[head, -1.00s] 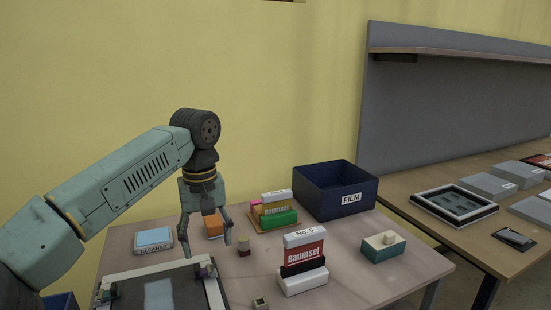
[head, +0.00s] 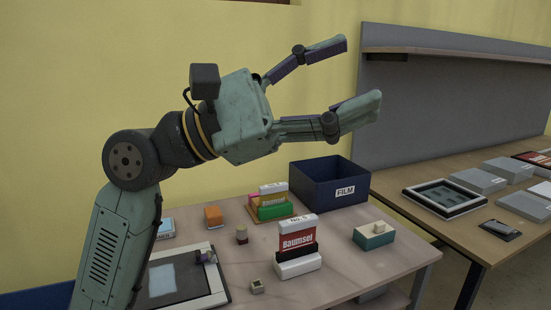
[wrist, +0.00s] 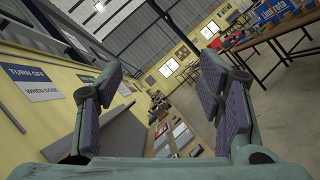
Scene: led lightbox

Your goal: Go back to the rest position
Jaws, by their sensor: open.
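My gripper (head: 362,78) is raised high above the table in the head view, its fingers spread wide and pointing right. Nothing is between the fingers. In the wrist view the open fingers (wrist: 160,90) frame the room, tilted, with the far bench and the floor beyond. My arm rises at the left of the head view and hides part of the table's left side and the light panel there.
Below on the table (head: 335,285) are a framed light panel (head: 190,280), a stack with a red Baumsel box (head: 298,242), a blue FILM bin (head: 330,187) and a teal-and-cream box (head: 374,236). A second bench (head: 455,238) stands at right. The air around the gripper is clear.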

